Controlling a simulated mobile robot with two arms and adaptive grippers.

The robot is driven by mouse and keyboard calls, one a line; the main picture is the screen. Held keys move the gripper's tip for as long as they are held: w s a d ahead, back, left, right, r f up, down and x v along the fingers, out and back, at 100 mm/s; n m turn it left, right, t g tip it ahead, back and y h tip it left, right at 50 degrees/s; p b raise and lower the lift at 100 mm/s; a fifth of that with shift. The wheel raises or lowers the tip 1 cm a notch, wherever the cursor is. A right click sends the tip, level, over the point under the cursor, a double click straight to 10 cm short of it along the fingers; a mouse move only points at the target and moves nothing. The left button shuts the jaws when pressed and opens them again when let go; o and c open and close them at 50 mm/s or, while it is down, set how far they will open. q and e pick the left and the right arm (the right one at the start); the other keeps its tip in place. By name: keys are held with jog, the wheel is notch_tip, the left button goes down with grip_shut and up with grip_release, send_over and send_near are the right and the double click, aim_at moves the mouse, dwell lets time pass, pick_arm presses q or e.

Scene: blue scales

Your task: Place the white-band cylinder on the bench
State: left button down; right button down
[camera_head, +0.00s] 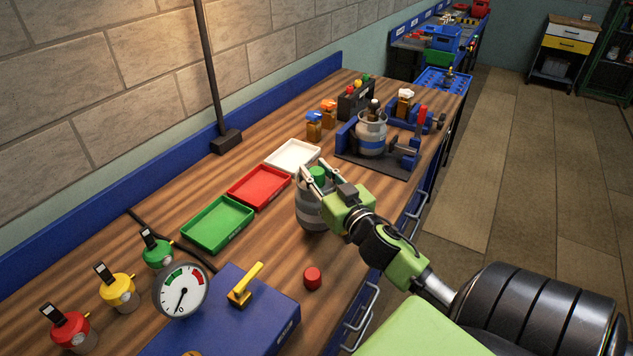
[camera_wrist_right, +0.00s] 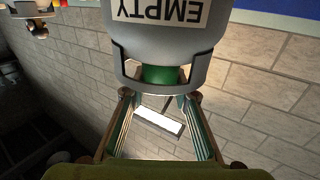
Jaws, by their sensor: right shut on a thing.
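The grey cylinder (camera_head: 312,214) has a pale band round its body and a green valve top. It is upright over the bench (camera_head: 345,262), right of the red tray; I cannot tell whether its base touches the wood. My right gripper (camera_head: 314,172) is shut on its top from the right. In the right wrist view, the cylinder (camera_wrist_right: 207,42) shows upside down with a label reading EMPTY, its green valve (camera_wrist_right: 163,74) between my right fingers (camera_wrist_right: 163,100). My left gripper is not in view.
A green tray (camera_head: 192,239), red tray (camera_head: 235,203) and white tray (camera_head: 271,162) line the bench. A blue-band cylinder (camera_head: 371,147) sits in a blue fixture beyond. A red cap (camera_head: 312,278) lies in front, near a blue box (camera_head: 262,322) with a yellow handle and a gauge (camera_head: 182,290).

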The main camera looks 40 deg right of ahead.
aim_at(321, 188)
jog(key=f, duration=0.2)
jog(key=shift+w+d+f, duration=0.15)
jog(key=shift+d+f, duration=0.05)
jog(key=shift+f, duration=0.55)
jog(key=c, duration=1.6)
grip_release()
jog(key=shift+f, duration=0.15)
jog(key=shift+c, duration=0.2)
jog(key=shift+a, duration=0.1)
